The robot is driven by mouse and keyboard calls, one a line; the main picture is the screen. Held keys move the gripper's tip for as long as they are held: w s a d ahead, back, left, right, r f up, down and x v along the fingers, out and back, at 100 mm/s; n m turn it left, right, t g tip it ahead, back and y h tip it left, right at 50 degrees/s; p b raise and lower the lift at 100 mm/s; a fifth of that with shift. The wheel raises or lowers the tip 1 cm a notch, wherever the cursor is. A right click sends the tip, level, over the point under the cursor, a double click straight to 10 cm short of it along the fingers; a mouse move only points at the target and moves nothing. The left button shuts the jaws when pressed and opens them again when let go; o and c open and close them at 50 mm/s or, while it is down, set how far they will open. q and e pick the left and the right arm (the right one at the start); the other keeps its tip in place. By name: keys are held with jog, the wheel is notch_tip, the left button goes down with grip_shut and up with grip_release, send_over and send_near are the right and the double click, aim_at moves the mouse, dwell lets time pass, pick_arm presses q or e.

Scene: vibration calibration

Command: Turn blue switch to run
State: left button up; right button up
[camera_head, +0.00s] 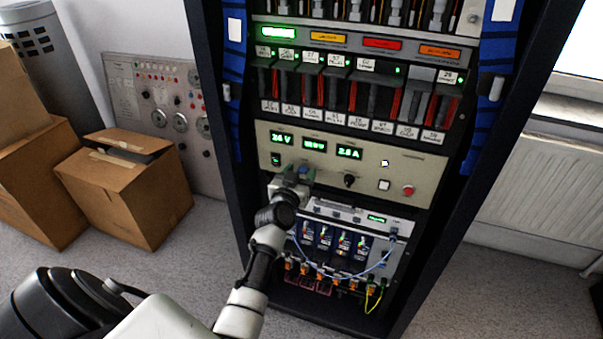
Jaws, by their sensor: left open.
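My left arm reaches in from the lower left to a beige control panel (430,172) in the rack. My left gripper (297,172) is open at the lower left part of this panel, its fingers pointing at the panel face. I cannot make out a blue switch for certain; the gripper covers the part of the panel behind it. I cannot tell whether the fingers touch anything. A black knob (349,181) sits right of the gripper. My right gripper is not in view.
Green displays (314,144), a white square button (384,185) and a red button (408,191) are on the panel. Below it is a unit with loose blue cables (372,269). Cardboard boxes (120,190) stand left of the rack, a radiator (540,195) right.

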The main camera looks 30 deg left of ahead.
pick_arm(q)
jog(key=shift+w+a, duration=0.15)
jog(key=shift+w, duration=0.35)
jog(key=c, duration=0.9)
